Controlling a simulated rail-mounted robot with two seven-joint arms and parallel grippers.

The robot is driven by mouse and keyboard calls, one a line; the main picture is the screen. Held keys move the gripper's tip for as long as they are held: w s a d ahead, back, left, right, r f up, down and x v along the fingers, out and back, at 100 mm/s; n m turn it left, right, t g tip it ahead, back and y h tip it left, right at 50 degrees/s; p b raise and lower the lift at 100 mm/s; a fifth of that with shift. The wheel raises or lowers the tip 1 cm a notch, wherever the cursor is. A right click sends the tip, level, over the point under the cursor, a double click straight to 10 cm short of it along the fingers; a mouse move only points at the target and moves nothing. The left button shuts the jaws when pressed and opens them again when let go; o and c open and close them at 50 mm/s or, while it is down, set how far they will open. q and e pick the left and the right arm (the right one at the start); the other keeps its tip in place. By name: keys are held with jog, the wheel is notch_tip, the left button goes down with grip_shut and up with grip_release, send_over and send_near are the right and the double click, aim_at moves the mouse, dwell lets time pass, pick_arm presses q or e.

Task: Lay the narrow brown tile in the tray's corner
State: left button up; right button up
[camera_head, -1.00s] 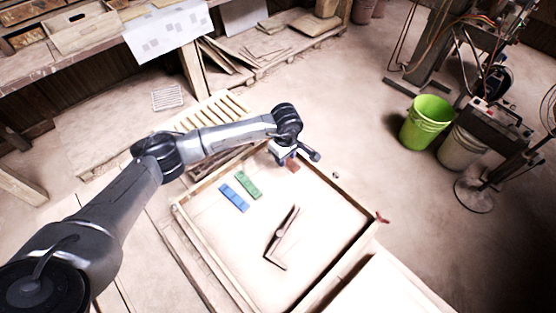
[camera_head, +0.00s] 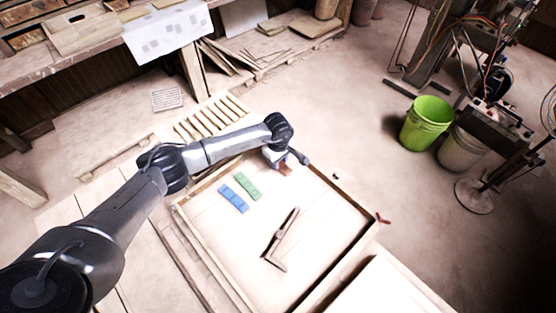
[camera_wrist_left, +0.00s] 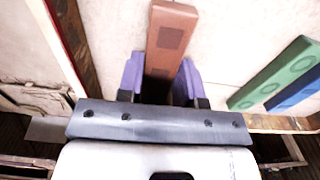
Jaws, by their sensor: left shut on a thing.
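The narrow brown tile (camera_head: 286,171) is at the far corner of the wooden-rimmed tray (camera_head: 351,262). My left gripper (camera_head: 278,162) is shut on one end of it. In the left wrist view the brown tile (camera_wrist_left: 172,40) runs out from between the purple fingertips (camera_wrist_left: 160,80). The tray's rims show to its left and below it, and the gripper hides the corner itself. I cannot tell whether the tile touches the tray floor. A green tile (camera_head: 248,186) and a blue tile (camera_head: 234,198) lie side by side in the tray. My right gripper is out of view.
A brown angled tool, like a square (camera_head: 281,240), lies in the middle of the tray. The tray floor right of it is clear. A slatted pallet (camera_head: 213,116) lies behind the tray. A green bucket (camera_head: 426,122) stands on the floor at the right.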

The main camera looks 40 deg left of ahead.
pick_arm(q)
jog(key=shift+f, duration=0.2)
jog(key=o, duration=1)
jog(key=shift+r, duration=0.1)
jog(key=shift+o, duration=0.2)
notch_tip(320, 180, up, 12)
jog(key=shift+r+p, duration=0.15)
jog(key=shift+p, duration=0.25)
